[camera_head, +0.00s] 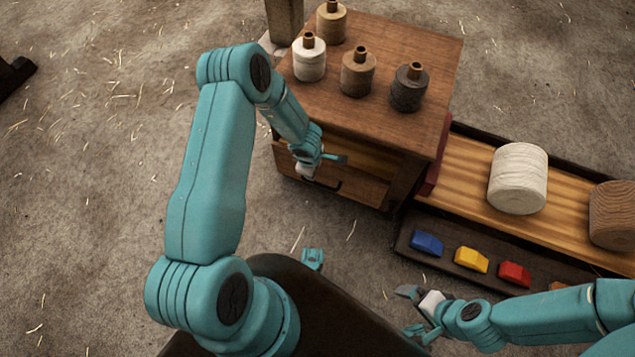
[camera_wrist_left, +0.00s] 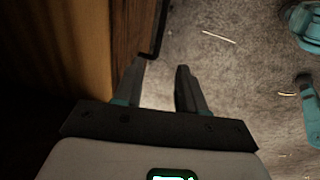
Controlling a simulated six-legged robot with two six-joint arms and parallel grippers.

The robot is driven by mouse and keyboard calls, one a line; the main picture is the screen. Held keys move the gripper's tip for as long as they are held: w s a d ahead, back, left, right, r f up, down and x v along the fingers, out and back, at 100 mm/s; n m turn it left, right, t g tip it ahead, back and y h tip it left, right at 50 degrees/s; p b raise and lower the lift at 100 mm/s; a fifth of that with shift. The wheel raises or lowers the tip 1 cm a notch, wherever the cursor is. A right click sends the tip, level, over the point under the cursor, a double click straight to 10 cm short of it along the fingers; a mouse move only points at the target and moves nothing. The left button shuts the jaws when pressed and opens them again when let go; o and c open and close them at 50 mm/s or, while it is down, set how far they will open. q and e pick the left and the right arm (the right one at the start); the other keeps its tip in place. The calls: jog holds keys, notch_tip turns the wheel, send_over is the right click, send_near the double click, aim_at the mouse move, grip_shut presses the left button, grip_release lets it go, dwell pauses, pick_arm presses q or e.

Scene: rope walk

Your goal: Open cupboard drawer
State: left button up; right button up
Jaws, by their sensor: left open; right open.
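A wooden cupboard (camera_head: 430,60) stands at the top centre of the head view. Its drawer front (camera_head: 362,188) faces the lower left and carries a dark handle (camera_head: 325,185). Lighter wood shows above the drawer front; I cannot tell how far the drawer is out. My left gripper (camera_head: 325,164) is open, close in front of the drawer, and partly covers it. In the left wrist view the handle (camera_wrist_left: 157,35) lies just beyond the open fingertips (camera_wrist_left: 161,64), with nothing visibly held. My right gripper (camera_head: 411,311) is open and empty at the lower centre, away from the cupboard.
Several spools, including a white one (camera_head: 309,60), stand on the cupboard top. To its right is a wooden bench (camera_head: 458,165) with a large white roll (camera_head: 518,178). A dark tray (camera_head: 402,243) holds blue, yellow and red blocks.

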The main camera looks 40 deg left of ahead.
pick_arm(q)
jog(key=f+b, duration=0.1)
jog(key=f, duration=0.3)
jog(key=w+f+b, duration=0.1)
jog(key=f+b, duration=0.1)
jog(key=f, duration=0.2)
jog(key=w+f+b, duration=0.1)
jog(key=f+b, duration=0.1)
jog(key=f, duration=0.3)
jog(key=shift+w+a+f, duration=0.1)
jog(key=shift+w+a, duration=0.15)
jog(key=shift+c, duration=0.3)
grip_shut()
